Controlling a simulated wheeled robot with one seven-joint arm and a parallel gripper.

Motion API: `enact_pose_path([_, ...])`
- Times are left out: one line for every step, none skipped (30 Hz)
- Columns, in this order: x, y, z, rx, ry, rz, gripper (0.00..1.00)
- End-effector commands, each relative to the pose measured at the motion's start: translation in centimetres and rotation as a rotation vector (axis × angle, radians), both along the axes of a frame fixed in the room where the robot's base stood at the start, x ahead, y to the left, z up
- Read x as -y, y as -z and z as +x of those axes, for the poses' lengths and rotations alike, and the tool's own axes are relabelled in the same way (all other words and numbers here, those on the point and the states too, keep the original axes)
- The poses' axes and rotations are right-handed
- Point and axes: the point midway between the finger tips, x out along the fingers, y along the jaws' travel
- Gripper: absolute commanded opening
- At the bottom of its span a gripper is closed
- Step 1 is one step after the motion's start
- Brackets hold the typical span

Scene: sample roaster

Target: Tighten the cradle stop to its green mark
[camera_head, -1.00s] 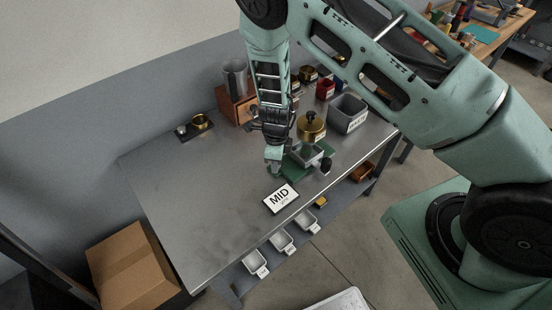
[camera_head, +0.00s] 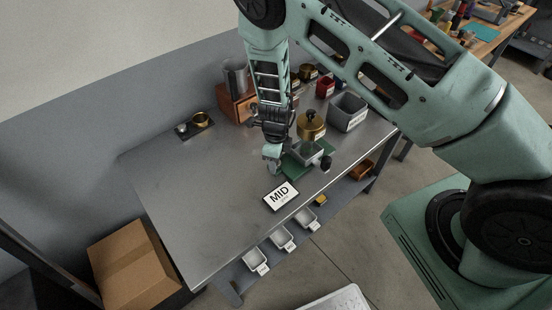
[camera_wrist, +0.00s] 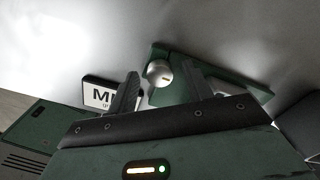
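My gripper (camera_head: 272,157) is over the left side of the green base plate (camera_head: 293,170) of the small brass-topped roaster (camera_head: 311,127). In the wrist view my gripper (camera_wrist: 160,90) has its two dark fingers apart. A round silver knob (camera_wrist: 160,73), which looks like the cradle stop, shows between the fingertips, with a gap on each side. It sits at the left end of the green plate (camera_wrist: 195,62). I cannot make out the green mark. In the head view my gripper hides the knob.
A black knob (camera_head: 326,163) juts from the roaster's front right. A grey bin (camera_head: 348,112) stands behind, right.

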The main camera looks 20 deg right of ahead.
Motion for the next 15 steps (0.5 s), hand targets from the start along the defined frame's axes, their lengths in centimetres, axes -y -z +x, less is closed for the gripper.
enact_pose_path([0.0,0.0,0.0,-0.001,0.000,-0.001,0.50])
enact_pose_path([0.0,0.0,0.0,-0.001,0.000,0.000,0.50])
enact_pose_path([0.0,0.0,0.0,-0.001,0.000,0.000,0.50])
enact_pose_path([0.0,0.0,-0.1,-0.001,0.000,0.000,0.50])
enact_pose_path([0.0,0.0,-0.1,-0.001,0.000,0.000,0.50])
enact_pose_path([0.0,-0.1,-0.1,-0.001,0.000,0.000,0.50])
enact_pose_path([0.0,-0.2,0.0,-0.001,-0.001,-0.001,0.50])
enact_pose_path([0.0,-0.4,0.0,-0.001,-0.001,-0.001,0.50])
enact_pose_path([0.0,-0.7,0.0,0.000,-0.001,-0.001,0.50])
enact_pose_path([0.0,-1.1,0.0,0.001,-0.001,-0.001,0.50])
enact_pose_path([0.0,-1.5,0.0,0.002,-0.002,0.000,0.50])
enact_pose_path([-0.1,-2.1,0.0,0.001,-0.003,0.000,0.50])
enact_pose_path([-0.1,-2.7,0.0,0.003,-0.003,0.000,0.50])
enact_pose_path([0.0,-3.3,0.0,0.002,-0.001,0.000,0.50])
enact_pose_path([-0.1,-4.3,0.1,0.003,-0.004,0.001,0.50])
